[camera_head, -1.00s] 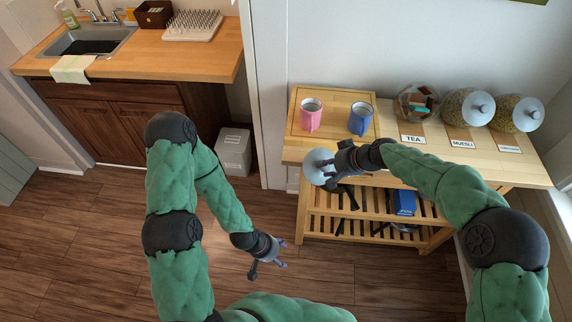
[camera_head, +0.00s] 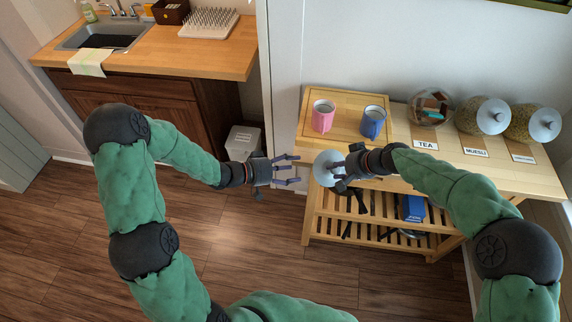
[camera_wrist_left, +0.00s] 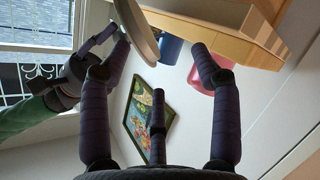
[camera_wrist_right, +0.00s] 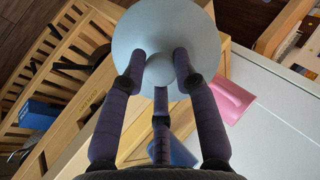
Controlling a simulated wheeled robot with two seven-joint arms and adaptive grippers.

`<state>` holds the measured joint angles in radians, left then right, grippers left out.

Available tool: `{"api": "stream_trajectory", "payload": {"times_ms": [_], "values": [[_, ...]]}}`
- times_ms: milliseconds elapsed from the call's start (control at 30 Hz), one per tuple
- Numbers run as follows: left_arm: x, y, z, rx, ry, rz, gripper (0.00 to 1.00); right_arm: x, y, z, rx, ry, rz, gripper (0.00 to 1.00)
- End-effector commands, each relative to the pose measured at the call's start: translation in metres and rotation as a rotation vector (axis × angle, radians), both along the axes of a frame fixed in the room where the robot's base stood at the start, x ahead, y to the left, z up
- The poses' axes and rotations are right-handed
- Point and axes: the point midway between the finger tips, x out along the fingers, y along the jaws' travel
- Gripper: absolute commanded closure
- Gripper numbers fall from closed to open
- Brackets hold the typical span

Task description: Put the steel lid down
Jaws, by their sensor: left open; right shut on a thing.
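The steel lid (camera_head: 325,168) is a round, pale grey disc. My right gripper (camera_head: 345,172) is shut on it and holds it in front of the wooden trolley's near edge. In the right wrist view the lid (camera_wrist_right: 190,30) faces the camera, with its round knob (camera_wrist_right: 160,73) between the fingers. My left gripper (camera_head: 297,170) is open and empty, just left of the lid, fingers pointing toward it. In the left wrist view the lid (camera_wrist_left: 137,30) appears edge-on at the top, near the left finger; I cannot tell if they touch.
The trolley top holds a board (camera_head: 345,99) with a pink mug (camera_head: 323,118) and a blue mug (camera_head: 373,123). A glass jar with tea (camera_head: 430,107) and two lidded jars (camera_head: 484,115) (camera_head: 533,123) stand to the right. Bare top shows near the labels (camera_head: 425,145).

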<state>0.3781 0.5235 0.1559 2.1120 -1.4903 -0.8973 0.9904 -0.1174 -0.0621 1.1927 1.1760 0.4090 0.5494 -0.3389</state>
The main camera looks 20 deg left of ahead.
Motion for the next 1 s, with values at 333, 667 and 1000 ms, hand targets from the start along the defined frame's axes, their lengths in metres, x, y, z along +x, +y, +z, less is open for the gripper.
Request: {"api": "stream_trajectory", "payload": {"times_ms": [333, 667, 1000], "values": [[-0.013, 0.009, 0.032, -0.024, -0.034, -0.138, 0.37, 0.0, 0.0, 0.0, 0.0, -0.001, -0.001, 1.0], [0.0, -0.021, 0.023, -0.025, -0.031, -0.15, 0.37, 0.0, 0.0, 0.0, 0.0, -0.001, -0.001, 1.0], [0.024, -0.069, 0.008, -0.024, -0.032, -0.149, 0.37, 0.0, 0.0, 0.0, 0.0, -0.001, -0.001, 1.0]]}}
